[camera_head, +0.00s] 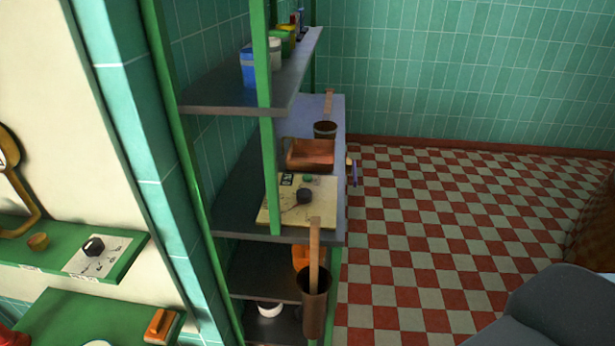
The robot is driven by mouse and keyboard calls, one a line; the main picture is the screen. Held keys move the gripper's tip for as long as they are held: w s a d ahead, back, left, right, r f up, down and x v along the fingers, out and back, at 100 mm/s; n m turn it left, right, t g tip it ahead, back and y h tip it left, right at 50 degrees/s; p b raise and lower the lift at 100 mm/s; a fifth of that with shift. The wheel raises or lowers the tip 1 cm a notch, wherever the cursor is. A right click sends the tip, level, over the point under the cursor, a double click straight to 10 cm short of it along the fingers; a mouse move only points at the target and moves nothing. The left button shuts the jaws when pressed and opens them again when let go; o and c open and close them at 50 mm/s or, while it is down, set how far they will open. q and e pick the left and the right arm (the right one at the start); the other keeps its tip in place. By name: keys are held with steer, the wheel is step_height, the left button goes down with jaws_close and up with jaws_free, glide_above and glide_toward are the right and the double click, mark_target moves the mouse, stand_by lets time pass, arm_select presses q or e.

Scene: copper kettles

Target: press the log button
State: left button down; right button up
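No button marked as the log button can be read in the head view. A cream panel (268,214) lies on the middle shelf, with a black knob (305,196) and a small green round piece (307,178) on it. A white panel (85,262) on the green ledge at the left bears another black knob (94,246). I cannot tell whether either panel holds the log button. Neither of my grippers is in view.
A green-framed rack (267,120) holds cans on top, a copper tray (310,152) and a dark cup (325,129). A brown holder with a wooden handle (314,300) hangs at its front. An orange block (160,324) sits lower left. The checkered floor (440,230) is clear.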

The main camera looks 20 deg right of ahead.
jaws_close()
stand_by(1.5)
